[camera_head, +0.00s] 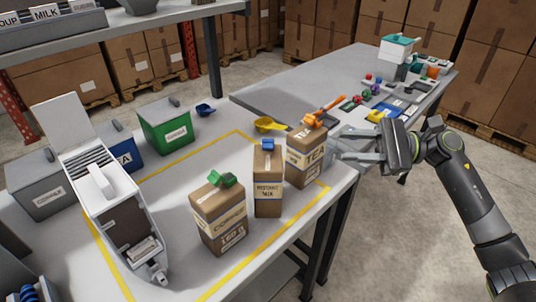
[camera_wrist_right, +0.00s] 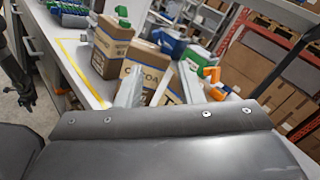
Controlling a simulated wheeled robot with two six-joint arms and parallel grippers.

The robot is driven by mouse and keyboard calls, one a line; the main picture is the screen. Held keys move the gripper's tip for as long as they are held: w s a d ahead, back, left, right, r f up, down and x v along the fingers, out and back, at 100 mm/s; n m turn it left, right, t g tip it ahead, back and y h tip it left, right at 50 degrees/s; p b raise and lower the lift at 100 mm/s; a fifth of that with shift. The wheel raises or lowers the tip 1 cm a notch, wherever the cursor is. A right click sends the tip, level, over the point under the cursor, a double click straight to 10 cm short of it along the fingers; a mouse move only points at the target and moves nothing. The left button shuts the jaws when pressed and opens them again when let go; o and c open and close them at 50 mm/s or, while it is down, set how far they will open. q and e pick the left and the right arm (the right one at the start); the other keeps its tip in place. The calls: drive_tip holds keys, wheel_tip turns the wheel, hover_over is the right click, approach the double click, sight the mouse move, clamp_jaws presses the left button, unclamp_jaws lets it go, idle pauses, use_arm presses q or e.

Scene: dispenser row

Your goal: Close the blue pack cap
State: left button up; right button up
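The instant milk pack (camera_head: 268,188) is a brown carton standing upright in the middle of a row of three. Its blue cap (camera_head: 267,145) sits on its top; I cannot tell if the cap is fully closed. My right gripper (camera_head: 338,143) comes in from the right, beside the tea pack (camera_head: 306,160) and apart from the blue cap. In the right wrist view its two fingers (camera_wrist_right: 160,88) are spread, with brown packs beyond them and nothing visibly held. My left gripper does not show in the head view.
The coffee pack (camera_head: 218,222) has a raised green cap (camera_head: 221,179). Coloured bins stand behind, including a green one (camera_head: 166,128). A white-and-grey dispenser (camera_head: 113,205) stands left.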

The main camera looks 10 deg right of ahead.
drive_tip(key=p, duration=0.6)
approach(268, 144)
drive_tip(key=shift+n, duration=0.3)
drive_tip(key=a, duration=0.2)
drive_tip(key=w+a, duration=0.1)
drive_tip(key=a, duration=0.5)
drive_tip(key=shift+w+a, duration=0.15)
drive_tip(key=shift+w, duration=0.1)
drive_tip(key=shift+w+a+f+p, duration=0.15)
drive_tip(key=shift+a+p, duration=0.15)
drive_tip(key=shift+a, duration=0.45)
clamp_jaws()
